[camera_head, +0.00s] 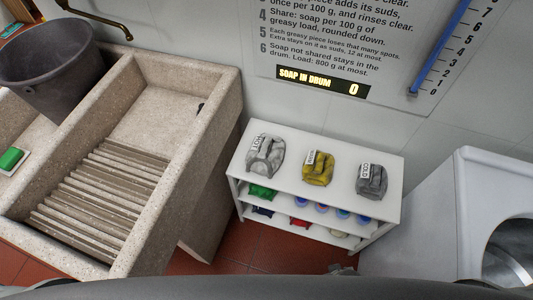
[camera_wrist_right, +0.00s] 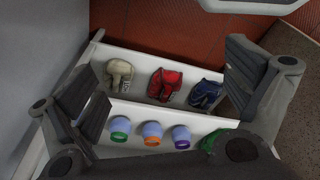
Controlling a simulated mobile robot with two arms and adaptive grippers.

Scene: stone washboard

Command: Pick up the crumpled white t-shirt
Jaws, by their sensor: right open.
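A crumpled off-white bundle (camera_wrist_right: 118,74) with a small printed tag lies at the left end of a shelf row in the right wrist view. It looks like the white t-shirt, and it also shows on the bottom shelf in the head view (camera_head: 338,233), partly hidden by the shelf above. A paler grey-white bundle (camera_head: 265,156) with a tag lies on the unit's top, so which one is the t-shirt is not certain. My right gripper (camera_wrist_right: 165,88) is open and empty, its fingers spread either side of the shelf view. My left gripper is not in view.
A red bundle (camera_wrist_right: 165,84) and a navy bundle (camera_wrist_right: 206,93) lie beside the off-white one. Several colour-ringed jars (camera_wrist_right: 152,133) stand on the shelf above. A yellow bundle (camera_head: 318,168) and grey bundle (camera_head: 372,180) are on top. A stone washboard (camera_head: 95,195) stands left, a white machine (camera_head: 440,215) right.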

